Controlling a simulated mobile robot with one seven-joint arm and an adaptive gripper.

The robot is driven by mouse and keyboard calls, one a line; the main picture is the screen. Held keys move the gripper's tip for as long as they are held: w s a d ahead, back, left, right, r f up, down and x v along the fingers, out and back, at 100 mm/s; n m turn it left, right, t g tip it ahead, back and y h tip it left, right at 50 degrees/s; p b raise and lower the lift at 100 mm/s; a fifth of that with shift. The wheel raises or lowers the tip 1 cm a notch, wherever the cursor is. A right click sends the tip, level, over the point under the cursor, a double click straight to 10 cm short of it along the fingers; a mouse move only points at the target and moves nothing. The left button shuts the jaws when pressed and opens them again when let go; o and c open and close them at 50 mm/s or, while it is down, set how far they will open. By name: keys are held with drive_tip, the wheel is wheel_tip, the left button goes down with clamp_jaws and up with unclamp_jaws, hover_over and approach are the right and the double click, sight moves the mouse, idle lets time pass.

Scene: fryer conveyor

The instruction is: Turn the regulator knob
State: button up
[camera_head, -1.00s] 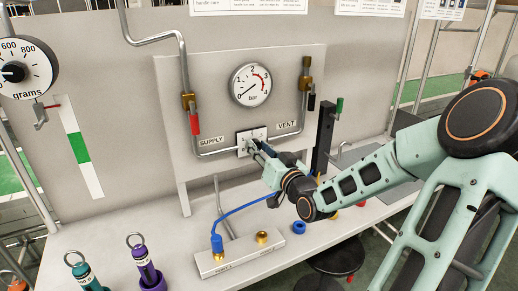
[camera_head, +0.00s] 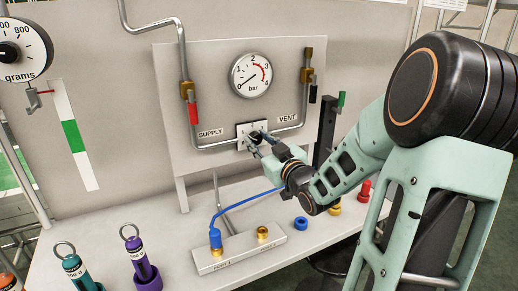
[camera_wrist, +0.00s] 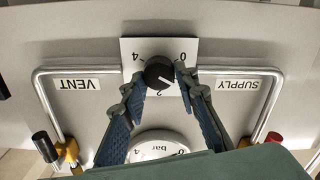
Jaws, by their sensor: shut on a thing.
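The black regulator knob (camera_wrist: 159,72) sits on a white plate marked 0, 2 and 4, shown upside down in the wrist view. A white line on the knob points down and to the right there. My gripper (camera_wrist: 160,80) is shut on the knob, with one finger at each side. In the head view, my gripper (camera_head: 256,140) reaches the dark-edged plate (camera_head: 241,131) below the gauge, and the fingers partly cover the knob. The round bar gauge (camera_head: 251,75) above has its needle toward the lower left, near 0.
A red-handled supply valve (camera_head: 193,112) and a black-handled vent valve (camera_head: 312,91) flank the gauge. Pipes run to the plate. A block with a blue hose (camera_head: 240,251), teal (camera_head: 79,270) and purple (camera_head: 140,262) weights, and a black post (camera_head: 326,130) stand on the bench.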

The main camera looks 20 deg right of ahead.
drive_tip(key=shift+o, duration=0.2)
drive_tip(key=n+b, duration=0.4)
drive_tip(key=b, duration=0.1)
drive_tip(key=f+n+b, duration=0.1)
drive_tip(key=n+b, duration=0.1)
drive_tip(key=b, duration=0.1)
drive_tip(key=shift+a+n, duration=0.15)
drive_tip(key=shift+n, duration=0.15)
drive_tip(key=n+b, duration=0.3)
drive_tip(key=b, duration=0.1)
drive_tip(key=shift+r+n+b, duration=0.1)
drive_tip(key=shift+n+b, duration=0.25)
drive_tip(key=shift+n, duration=0.05)
drive_tip(key=shift+c, duration=0.2)
drive_tip(key=shift+r+n+b, duration=0.1)
drive_tip(key=shift+n+b, duration=0.6)
drive_tip(key=shift+b, duration=0.1)
drive_tip(key=o, duration=1.2)
drive_tip(key=shift+r, duration=0.1)
drive_tip(key=shift+c, duration=0.2)
